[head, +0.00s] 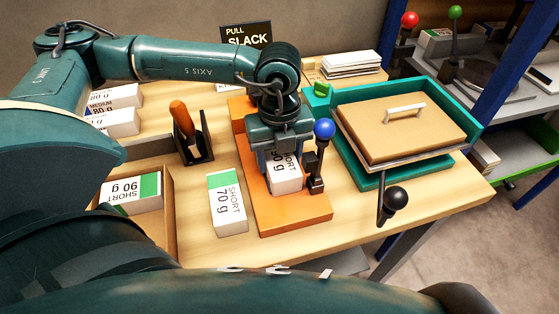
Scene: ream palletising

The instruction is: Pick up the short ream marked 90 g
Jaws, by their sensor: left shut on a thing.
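A ream marked SHORT 90 g (130,190) with a green band lies in the open wooden box at the left, apart from my grippers. My left gripper (284,168) points down over the orange board and is shut on another short ream (287,181). That ream's label is partly hidden by the fingers; I read only part of SHORT and "0 g". A ream marked SHORT 70 g (227,203) with a green band lies just left of the orange board. My right gripper is not in view.
A teal press with a wooden lid (400,123) stands further right. A holder with an orange-handled tool (184,120) and medium 80 g reams (118,122) are at the left.

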